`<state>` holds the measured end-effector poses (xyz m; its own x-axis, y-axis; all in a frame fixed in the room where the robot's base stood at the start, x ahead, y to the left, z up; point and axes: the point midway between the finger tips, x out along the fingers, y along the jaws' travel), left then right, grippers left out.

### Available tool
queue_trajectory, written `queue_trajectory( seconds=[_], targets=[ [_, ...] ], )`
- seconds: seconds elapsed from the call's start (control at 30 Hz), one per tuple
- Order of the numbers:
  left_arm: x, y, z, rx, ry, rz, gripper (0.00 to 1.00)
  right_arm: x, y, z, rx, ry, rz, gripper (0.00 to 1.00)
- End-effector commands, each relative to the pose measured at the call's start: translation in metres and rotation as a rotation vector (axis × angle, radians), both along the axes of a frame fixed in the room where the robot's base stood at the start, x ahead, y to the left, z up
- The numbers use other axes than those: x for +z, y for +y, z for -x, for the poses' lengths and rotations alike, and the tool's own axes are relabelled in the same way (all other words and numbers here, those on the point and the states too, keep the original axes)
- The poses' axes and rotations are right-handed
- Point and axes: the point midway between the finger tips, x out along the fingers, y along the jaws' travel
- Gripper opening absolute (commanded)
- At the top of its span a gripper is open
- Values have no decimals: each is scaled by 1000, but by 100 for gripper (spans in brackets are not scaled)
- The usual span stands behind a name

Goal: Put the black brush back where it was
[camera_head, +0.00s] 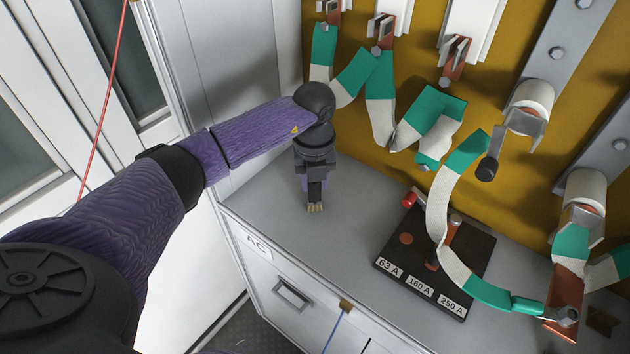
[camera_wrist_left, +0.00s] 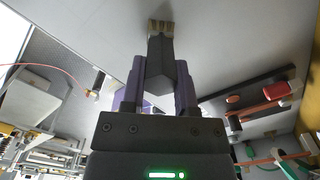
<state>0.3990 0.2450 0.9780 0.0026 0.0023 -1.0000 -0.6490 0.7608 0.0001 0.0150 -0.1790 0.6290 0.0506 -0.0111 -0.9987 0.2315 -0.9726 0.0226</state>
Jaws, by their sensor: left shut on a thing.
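My left gripper (camera_head: 315,178) points down over the left part of the grey counter (camera_head: 265,215). Its jaws are shut on the black brush (camera_head: 316,192), whose pale bristles point down at the counter. In the left wrist view, the purple fingers of the gripper (camera_wrist_left: 159,75) clamp the brush's dark body (camera_wrist_left: 160,57) from both sides. The light bristles (camera_wrist_left: 160,28) are at or just above the counter surface; I cannot tell whether they touch. The upper part of the brush is hidden by the gripper. My right gripper is not in view.
A black board labelled 63 A, 160 A and 250 A (camera_head: 392,262) lies on the counter to the right, with fuse-like parts on it. Green-and-white cables (camera_head: 440,200) hang before the yellow back panel (camera_head: 350,120). Counter around the brush is clear.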

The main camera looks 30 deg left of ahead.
Motion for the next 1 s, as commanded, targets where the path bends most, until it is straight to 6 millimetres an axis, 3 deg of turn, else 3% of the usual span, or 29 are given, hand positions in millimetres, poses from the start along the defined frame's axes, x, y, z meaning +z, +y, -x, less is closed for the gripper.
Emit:
queue_trajectory(
  seconds=[0.07,0.1,0.27,0.57,1.0],
  targets=[
    [0,0,0,0,0,0,0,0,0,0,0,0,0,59],
    [0,0,0,0,1,-1,39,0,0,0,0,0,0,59],
    [1,0,0,1,0,0,72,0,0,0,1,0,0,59],
    [4,0,0,1,-1,0,72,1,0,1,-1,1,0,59],
    [109,0,0,1,-4,0,72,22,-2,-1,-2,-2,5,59]
  ],
)
